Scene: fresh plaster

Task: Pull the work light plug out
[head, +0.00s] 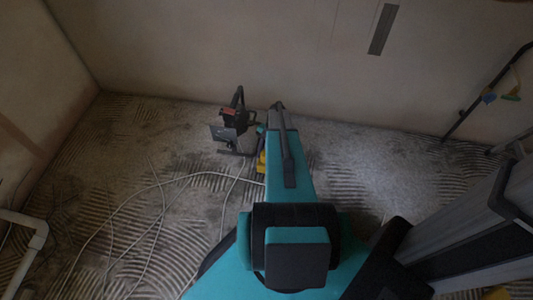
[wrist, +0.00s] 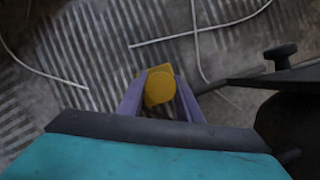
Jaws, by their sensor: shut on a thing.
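My gripper (wrist: 160,92) shows in the wrist view with its two pale purple fingers closed on the sides of a yellow piece, which I take for the work light plug (wrist: 158,88). Its round yellow face points at the camera. I cannot tell whether it is still seated in a socket. In the head view a yellow thing (head: 261,163) shows just left of my arm, mostly hidden by it. The work light (head: 231,128), dark with a black frame, stands on the floor left of my arm, near the wall.
Pale cables (head: 150,190) loop over the ridged floor to the left. A black stand part with a knob (wrist: 281,55) is close on the right in the wrist view. A grey pipe (head: 35,235) is at the left edge. A ladder-like metal thing (head: 480,225) stands at right.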

